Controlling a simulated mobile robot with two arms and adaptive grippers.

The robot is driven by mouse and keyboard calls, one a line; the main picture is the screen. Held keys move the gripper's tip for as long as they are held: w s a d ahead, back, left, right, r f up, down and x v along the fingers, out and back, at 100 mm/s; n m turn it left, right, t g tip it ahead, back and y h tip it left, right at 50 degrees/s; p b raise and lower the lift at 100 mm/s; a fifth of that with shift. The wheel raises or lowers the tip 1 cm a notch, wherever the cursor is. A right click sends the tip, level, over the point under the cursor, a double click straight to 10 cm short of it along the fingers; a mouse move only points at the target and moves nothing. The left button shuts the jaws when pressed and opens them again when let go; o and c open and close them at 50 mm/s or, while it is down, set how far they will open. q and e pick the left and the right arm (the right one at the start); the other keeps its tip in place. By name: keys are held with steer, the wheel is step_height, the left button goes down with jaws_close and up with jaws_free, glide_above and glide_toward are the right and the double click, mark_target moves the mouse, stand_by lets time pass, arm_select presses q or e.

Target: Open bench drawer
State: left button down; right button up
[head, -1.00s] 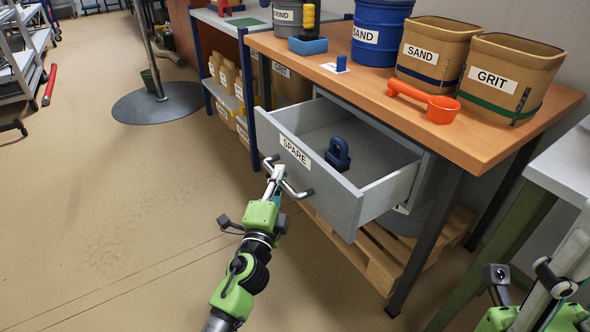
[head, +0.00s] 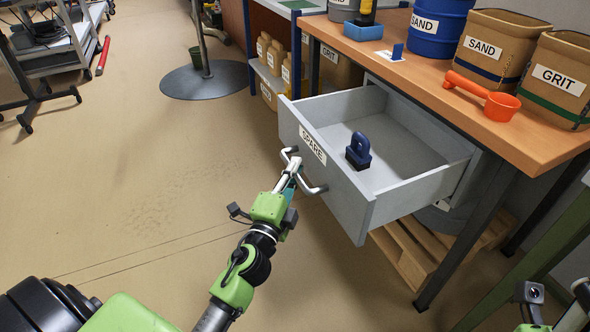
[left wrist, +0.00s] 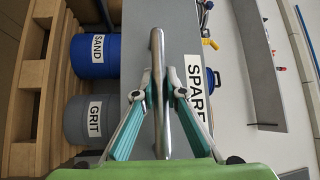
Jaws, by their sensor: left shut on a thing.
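The grey bench drawer (head: 338,182), labelled SPARE, stands well out from under the wooden bench top (head: 480,95). A dark blue block with a loop handle (head: 358,152) sits inside it. My left gripper (head: 291,172) is shut on the metal bar handle (head: 316,189) on the drawer front. In the left wrist view the two fingers (left wrist: 162,88) lie on either side of the handle bar (left wrist: 158,55), next to the SPARE label (left wrist: 195,85). Part of my right gripper (head: 560,312) shows at the lower right edge; its fingertips are cut off.
On the bench stand a blue SAND drum (head: 437,28), a SAND bucket (head: 494,47), a GRIT bucket (head: 558,78) and an orange scoop (head: 485,97). A wooden pallet (head: 408,255) lies below. The floor left of the drawer is clear.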

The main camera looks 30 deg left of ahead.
arm_select(q)
steer(key=c, duration=2)
jaws_free()
steer(key=shift+c, duration=0.2)
steer(key=s+d+f, duration=0.1)
steer(key=s, duration=0.6)
steer(key=shift+s, duration=0.2)
